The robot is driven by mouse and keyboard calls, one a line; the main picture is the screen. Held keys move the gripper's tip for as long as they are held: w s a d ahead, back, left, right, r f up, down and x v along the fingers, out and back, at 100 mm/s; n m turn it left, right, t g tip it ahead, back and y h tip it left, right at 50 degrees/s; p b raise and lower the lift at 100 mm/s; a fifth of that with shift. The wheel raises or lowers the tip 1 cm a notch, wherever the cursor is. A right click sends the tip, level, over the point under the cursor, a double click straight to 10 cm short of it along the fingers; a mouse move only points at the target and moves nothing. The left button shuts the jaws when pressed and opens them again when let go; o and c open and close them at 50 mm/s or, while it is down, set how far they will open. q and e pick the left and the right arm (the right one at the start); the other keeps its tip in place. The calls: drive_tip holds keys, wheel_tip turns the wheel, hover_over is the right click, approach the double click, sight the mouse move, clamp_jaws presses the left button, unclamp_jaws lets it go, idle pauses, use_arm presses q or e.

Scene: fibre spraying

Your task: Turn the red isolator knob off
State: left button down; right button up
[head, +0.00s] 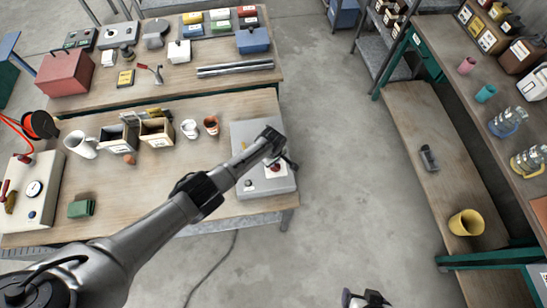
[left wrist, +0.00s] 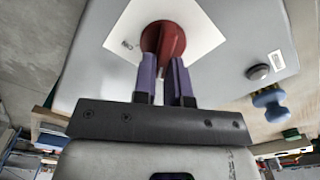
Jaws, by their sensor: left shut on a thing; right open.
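The red isolator knob (left wrist: 163,38) sits on a white square plate on a grey box, with a word that looks like "ON" upside down beside it. My left gripper (left wrist: 164,62) has its two purple fingers on either side of the knob and is shut on it. In the head view the knob (head: 275,168) is a small red spot under my left gripper (head: 284,160), partly hidden. The grey box (head: 249,131) lies at the right end of the wooden bench. My right gripper (head: 366,299) is at the bottom edge, open and far from the box.
Terracotta (head: 211,124) and white (head: 189,128) cups stand left of the box. The floor between is clear.

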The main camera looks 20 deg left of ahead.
use_arm(q)
drive_tip(key=shift+s+n+p, duration=0.1)
drive_tip(key=shift+n+p, duration=0.25)
drive_tip(key=shift+n, duration=0.45)
drive_tip(key=c, duration=1.2)
unclamp_jaws()
drive_tip(key=shift+o, duration=0.2)
drive_tip(key=shift+r+p, duration=0.3)
drive_tip(key=shift+r, duration=0.15)
wheel_tip(320, 180, up, 5)
drive_tip(key=shift+r+p, duration=0.2)
drive_tip(key=shift+p, duration=0.9)
wheel_tip(320, 180, up, 8)
drive_tip(key=shift+f, duration=0.25)
